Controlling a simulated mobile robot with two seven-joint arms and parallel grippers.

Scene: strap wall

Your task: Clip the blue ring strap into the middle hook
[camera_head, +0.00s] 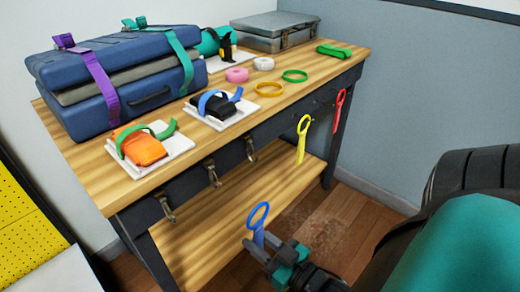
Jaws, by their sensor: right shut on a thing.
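The blue ring strap (259,216) is upright, its ring at the top. My right gripper (262,246) is shut on its lower end, in front of the workbench and below the hooks. The strap is apart from every hook. Three bare metal hooks show on the bench's dark front rail: one at the left (166,208), one further along (212,174) and one nearer the centre (251,149). Further right, a yellow ring strap (301,140) and a red ring strap (339,106) hang from the rail. My left gripper is out of view.
The wooden bench top (85,165) holds blue cases (120,85), strapped packs on white trays (185,150), loose rings (295,76) and a grey case (275,32). A lower wooden shelf (215,225) lies behind the blue strap. My arm covers the lower right.

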